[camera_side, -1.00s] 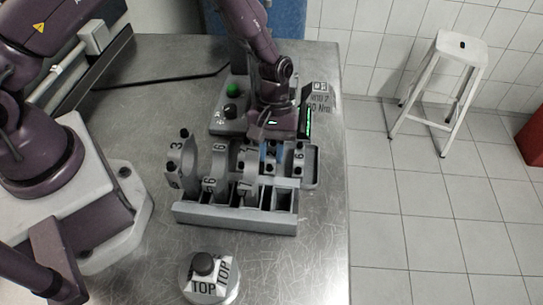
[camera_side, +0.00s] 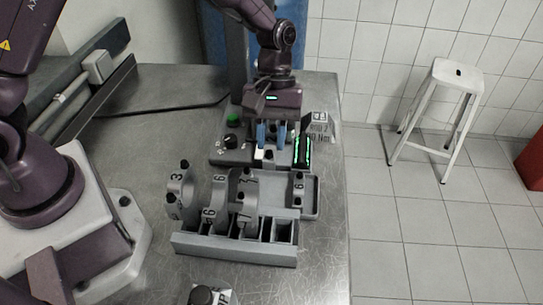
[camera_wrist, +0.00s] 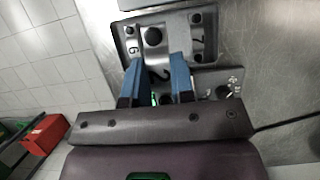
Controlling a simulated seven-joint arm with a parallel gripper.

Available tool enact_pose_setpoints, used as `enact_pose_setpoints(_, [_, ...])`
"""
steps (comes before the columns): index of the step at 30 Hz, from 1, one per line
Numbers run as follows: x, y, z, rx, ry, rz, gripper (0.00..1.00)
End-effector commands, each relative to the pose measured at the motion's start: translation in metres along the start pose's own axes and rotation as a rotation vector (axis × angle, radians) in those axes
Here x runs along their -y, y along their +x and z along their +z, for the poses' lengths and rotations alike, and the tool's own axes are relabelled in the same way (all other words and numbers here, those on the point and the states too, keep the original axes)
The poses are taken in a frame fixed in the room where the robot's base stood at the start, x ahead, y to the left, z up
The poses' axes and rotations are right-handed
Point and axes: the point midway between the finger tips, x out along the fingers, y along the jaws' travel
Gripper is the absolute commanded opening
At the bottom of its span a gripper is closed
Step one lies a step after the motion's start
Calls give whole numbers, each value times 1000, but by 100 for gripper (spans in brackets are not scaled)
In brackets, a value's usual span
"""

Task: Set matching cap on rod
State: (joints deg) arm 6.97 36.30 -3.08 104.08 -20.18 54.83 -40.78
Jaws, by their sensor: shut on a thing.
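My gripper (camera_side: 270,134) has blue fingers and hangs above the back of the work area. In the wrist view, the fingers (camera_wrist: 160,80) are closed on a small grey part (camera_wrist: 162,74), which looks like a bearing cap; its mark is unclear. In the side view the held part is mostly hidden. Rods numbered 3 (camera_side: 175,194), 6 (camera_side: 215,205) and 7 (camera_side: 246,192) stand upright in a grey slotted rack (camera_side: 225,246), in front of the gripper. A part marked 6 (camera_side: 298,186) stands at the right, in the tray (camera_side: 313,202) behind the rack.
A control box (camera_side: 220,155) with a green button (camera_side: 233,118) stands behind the rack. A sign (camera_side: 321,128) and green lights (camera_side: 303,150) are near the gripper's right. A TOP-marked round part (camera_side: 203,296) lies in front, cut off. Bare table (camera_side: 130,150) lies left.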

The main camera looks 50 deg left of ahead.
Motion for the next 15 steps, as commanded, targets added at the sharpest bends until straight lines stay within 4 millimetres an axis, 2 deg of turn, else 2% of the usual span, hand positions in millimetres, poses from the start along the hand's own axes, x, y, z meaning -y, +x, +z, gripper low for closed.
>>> enact_pose_setpoints(1, [-1, -18, 7, -6, 5, 8, 0])
enact_pose_setpoints(6, [-1, -75, 30, -7, 4, 7, 0])
enact_pose_setpoints(10, [-1, -110, 45, -6, 3, 6, 0])
enact_pose_setpoints(15, [0, -143, 59, -4, 2, 5, 0])
